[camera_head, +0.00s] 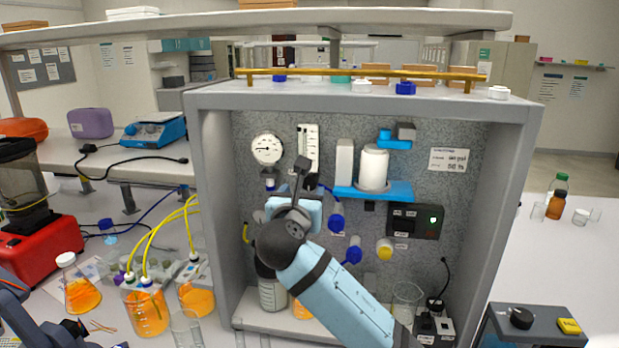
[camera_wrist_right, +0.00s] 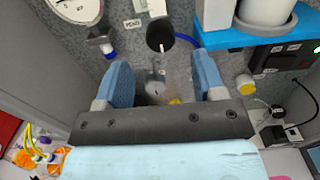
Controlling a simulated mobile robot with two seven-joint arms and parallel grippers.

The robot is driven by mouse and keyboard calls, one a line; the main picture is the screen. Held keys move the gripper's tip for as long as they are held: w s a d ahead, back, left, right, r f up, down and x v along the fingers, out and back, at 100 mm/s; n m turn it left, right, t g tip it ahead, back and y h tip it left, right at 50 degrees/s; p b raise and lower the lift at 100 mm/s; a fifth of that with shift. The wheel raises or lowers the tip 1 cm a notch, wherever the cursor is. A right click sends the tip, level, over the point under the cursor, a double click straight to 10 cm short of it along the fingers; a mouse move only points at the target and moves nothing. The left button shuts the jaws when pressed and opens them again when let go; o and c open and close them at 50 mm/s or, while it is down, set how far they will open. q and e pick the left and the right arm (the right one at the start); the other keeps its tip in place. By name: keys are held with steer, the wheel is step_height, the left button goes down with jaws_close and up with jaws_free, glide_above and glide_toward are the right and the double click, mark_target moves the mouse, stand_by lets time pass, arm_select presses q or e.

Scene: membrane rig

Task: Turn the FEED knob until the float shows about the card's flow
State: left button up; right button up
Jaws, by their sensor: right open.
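The FEED knob (camera_wrist_right: 160,34) is black, with a white pointer line, and sits below the flow meter (camera_wrist_right: 152,7) in the right wrist view. In the head view the flow meter (camera_head: 308,140) is a white upright scale; its float is too small to read. The white card (camera_head: 449,160) is on the panel's right; its writing is too small to read. My right gripper (camera_wrist_right: 160,72) is open, its blue fingers spread below the knob, apart from it; it also shows in the head view (camera_head: 297,205). My left gripper (camera_head: 78,326) shows only partly at lower left.
A round gauge (camera_head: 267,149) is left of the meter. A blue bracket (camera_head: 372,191) with a white cylinder stands to its right. Blue valve handles (camera_head: 337,222) and a yellow one (camera_head: 384,249) stick out lower down. The frame's side walls (camera_head: 212,200) bound the panel.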

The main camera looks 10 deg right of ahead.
mark_target(309, 182)
steer(key=p+x, duration=0.1)
steer(key=x, duration=0.5)
steer(key=shift+w+d, duration=0.1)
steer(key=shift+w, duration=0.15)
steer(key=shift+w+d, duration=0.3)
steer(key=shift+w, duration=0.35)
steer(key=shift+c, duration=0.4)
steer(key=c, duration=0.8)
